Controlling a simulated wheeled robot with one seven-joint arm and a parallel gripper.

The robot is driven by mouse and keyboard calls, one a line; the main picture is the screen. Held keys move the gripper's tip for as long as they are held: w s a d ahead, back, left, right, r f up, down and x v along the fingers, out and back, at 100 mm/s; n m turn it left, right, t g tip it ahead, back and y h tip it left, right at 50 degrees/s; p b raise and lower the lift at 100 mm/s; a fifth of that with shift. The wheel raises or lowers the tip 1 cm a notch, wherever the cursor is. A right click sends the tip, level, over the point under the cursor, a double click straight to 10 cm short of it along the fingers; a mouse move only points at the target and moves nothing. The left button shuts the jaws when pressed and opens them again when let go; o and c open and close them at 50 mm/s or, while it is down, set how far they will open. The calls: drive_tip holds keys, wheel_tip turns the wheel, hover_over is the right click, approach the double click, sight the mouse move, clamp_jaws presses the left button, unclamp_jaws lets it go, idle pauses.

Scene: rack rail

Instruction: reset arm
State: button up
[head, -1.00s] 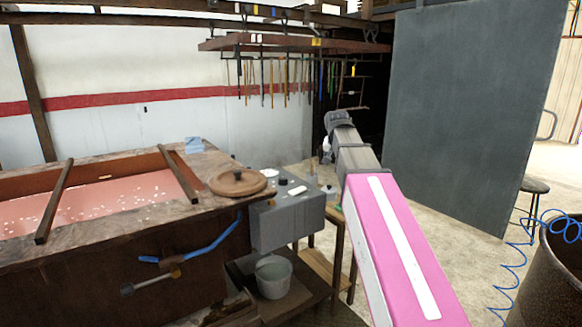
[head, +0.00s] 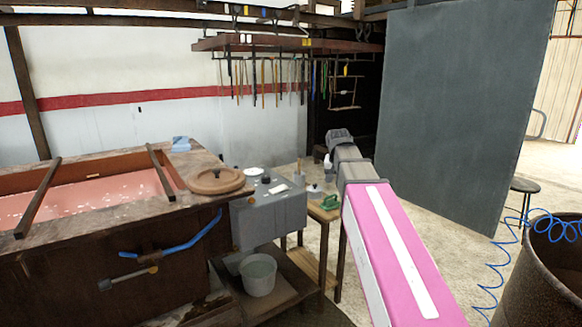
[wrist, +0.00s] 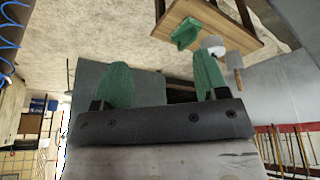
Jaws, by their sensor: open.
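My arm, with a pink cover, reaches forward from the bottom right of the head view. My gripper is mostly hidden behind its own wrist there. In the wrist view my gripper (wrist: 162,82) shows two green fingers spread wide apart, with nothing between them. The picture there is upside down.
A workbench (head: 100,240) with a pink-filled trough is at left, with a grey box (head: 270,218) at its end. A small wooden table (head: 322,213) bears a green object (head: 329,202). Tools hang from a rack (head: 290,44).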

drive_tip(key=s+f+n+g, duration=0.1)
drive_tip(key=s+f, duration=0.5)
drive_tip(key=f, duration=0.5)
drive_tip(key=s+d+f+n+g, duration=0.1)
drive_tip(key=s+f, duration=0.6)
drive_tip(key=f, duration=0.3)
drive_tip(key=s+f+n+g+y, duration=0.1)
drive_tip(key=s+f, duration=0.6)
drive_tip(key=f, duration=0.4)
drive_tip(key=shift+s+d+f+g, duration=0.15)
drive_tip(key=shift+s+f+g, duration=0.1)
drive_tip(key=shift+f+g, duration=0.05)
